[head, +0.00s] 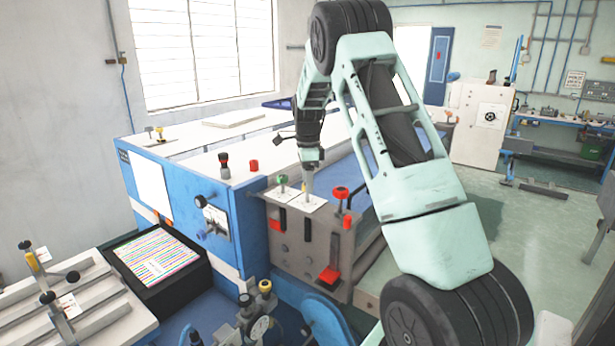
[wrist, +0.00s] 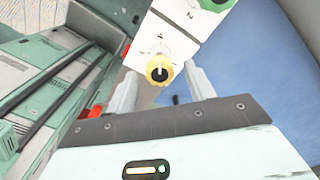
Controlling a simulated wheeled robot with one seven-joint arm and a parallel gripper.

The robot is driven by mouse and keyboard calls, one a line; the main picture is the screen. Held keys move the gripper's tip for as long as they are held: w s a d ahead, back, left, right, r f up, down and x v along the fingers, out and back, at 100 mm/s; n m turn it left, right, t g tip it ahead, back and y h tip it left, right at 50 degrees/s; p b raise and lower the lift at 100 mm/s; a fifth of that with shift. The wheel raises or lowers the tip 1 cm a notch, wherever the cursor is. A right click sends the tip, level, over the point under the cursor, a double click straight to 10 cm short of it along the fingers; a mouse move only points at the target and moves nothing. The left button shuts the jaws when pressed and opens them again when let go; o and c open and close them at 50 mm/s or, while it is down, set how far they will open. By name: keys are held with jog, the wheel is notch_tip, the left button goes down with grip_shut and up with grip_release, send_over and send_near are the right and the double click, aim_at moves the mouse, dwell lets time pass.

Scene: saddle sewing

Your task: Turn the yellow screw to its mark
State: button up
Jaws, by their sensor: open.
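The yellow screw (wrist: 159,68) shows in the wrist view, a round knob with a pale slot line on its face. It stands at the lower edge of a white plate (wrist: 178,42) with small dark marks. My gripper (wrist: 161,76) is open, one finger on each side of the screw in the picture, with gaps on both sides and nothing held. In the head view my gripper (head: 309,183) points down over the white plate on the grey machine block, and the yellow screw is hidden there.
A green knob (head: 283,181) stands left of my gripper, and a red knob (head: 341,193) stands to the right on the same grey block (head: 300,248). A blue surface (wrist: 235,75) lies right of the screw in the wrist view. A black-framed striped panel (head: 157,258) is at lower left.

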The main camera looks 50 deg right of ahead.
jog(key=shift+f, duration=0.15)
jog(key=c, duration=1)
jog(key=shift+o, duration=0.2)
